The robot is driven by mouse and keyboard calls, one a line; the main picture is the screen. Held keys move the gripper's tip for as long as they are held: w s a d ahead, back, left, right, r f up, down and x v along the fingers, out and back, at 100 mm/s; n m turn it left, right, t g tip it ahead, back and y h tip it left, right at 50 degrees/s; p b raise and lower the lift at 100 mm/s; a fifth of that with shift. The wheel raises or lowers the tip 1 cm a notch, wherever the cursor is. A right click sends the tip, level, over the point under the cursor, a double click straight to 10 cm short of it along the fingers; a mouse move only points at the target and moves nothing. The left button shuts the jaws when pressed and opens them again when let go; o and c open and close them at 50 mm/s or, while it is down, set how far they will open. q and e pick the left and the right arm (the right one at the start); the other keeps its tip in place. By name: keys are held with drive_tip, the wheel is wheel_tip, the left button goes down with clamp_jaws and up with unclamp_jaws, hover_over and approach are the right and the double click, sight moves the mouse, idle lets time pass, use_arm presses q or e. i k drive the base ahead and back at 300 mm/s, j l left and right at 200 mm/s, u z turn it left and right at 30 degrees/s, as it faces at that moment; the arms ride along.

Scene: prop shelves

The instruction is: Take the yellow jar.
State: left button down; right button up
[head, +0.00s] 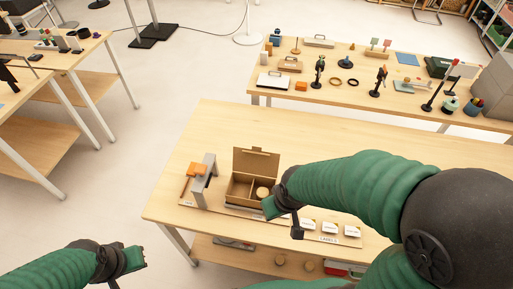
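I cannot make out a clearly yellow jar in the head view. A small round tan item (262,193) sits inside the open brown box (241,187) on the near table; it is too small to identify. My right gripper (270,209) is at the box's right front corner, low over the table, and its arm hides part of the table behind it. Whether its fingers are open or shut is unclear. My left gripper (140,258) is at the lower left, over the floor, off the table's left edge. I see nothing in it, and its finger opening is unclear.
A grey stand with an orange part (203,180) is left of the box. White labelled cards (330,228) lie to the right. Round tan items (280,260) are on the lower shelf (225,256). The near table's (225,125) back is clear. A cluttered table (345,100) stands behind.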

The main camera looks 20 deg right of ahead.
sight(262, 191)
drive_tip(key=i+j+z, duration=0.35)
drive_tip(key=j, duration=0.4)
drive_tip(key=i+j+z, duration=0.2)
drive_tip(key=j, duration=0.25)
drive_tip(key=i+l, duration=0.05)
